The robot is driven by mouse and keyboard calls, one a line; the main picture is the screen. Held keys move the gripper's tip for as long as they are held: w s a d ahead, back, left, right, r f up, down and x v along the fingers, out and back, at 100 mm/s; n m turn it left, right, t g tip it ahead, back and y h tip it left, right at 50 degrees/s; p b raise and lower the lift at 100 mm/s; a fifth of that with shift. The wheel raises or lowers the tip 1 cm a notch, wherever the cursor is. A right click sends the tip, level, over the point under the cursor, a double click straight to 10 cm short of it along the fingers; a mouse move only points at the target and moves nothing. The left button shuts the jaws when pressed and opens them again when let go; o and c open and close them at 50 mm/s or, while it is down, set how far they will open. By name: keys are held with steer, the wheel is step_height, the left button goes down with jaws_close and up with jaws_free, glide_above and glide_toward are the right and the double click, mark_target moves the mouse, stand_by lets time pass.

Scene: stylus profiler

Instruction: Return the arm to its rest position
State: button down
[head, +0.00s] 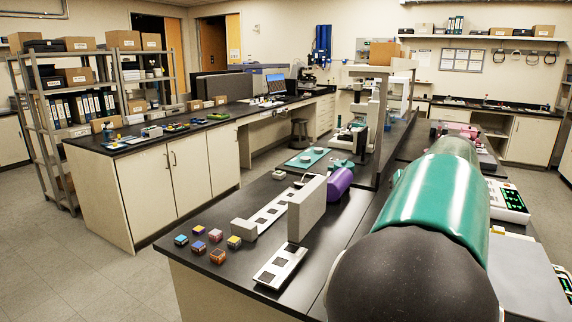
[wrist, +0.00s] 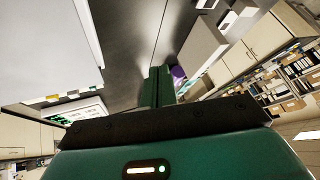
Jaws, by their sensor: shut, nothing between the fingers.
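My gripper (wrist: 159,72) shows in the wrist view as two green fingers pressed together, shut with nothing between them. They extend out over the dark bench top, and a purple object (wrist: 178,73) shows just beyond them. In the head view my green and black arm fills the lower right, reaching away over the bench, and I cannot make out my gripper there. The purple cylinder (head: 340,183) lies on the bench left of my arm, beside an upright grey panel (head: 307,208).
Several small coloured blocks (head: 198,247), a white slotted plate (head: 281,267) and a teal tray (head: 307,158) lie on the bench (head: 345,235). A control panel with green lights (head: 508,200) is right of my arm. A grey frame (head: 378,110) stands farther back. Open floor lies left.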

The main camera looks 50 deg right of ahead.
steer(key=w+a+f+n+y, duration=0.1)
steer(key=w+a+n, duration=0.1)
steer(key=w+a, duration=0.5)
steer(key=w+a+f+n+y, duration=0.1)
steer(key=w+a, duration=0.2)
steer(key=a, duration=0.9)
steer(key=w+a+f+n+y, duration=0.1)
steer(key=w+a+n, duration=0.1)
steer(key=w+a, duration=0.55)
steer(key=s+a+f+n, duration=0.2)
steer(key=a, duration=0.6)
steer(key=s+a+f+n, duration=0.2)
steer(key=s+a+f, duration=0.1)
steer(key=a, duration=0.6)
steer(key=s+a+f+n+y, duration=0.1)
steer(key=s+a+f+n, duration=0.1)
steer(key=a, duration=0.7)
steer(key=shift+s+f+g, duration=0.3)
steer(key=shift+s+f, duration=0.2)
steer(key=shift+f, duration=0.05)
steer(key=shift+w+a, duration=0.1)
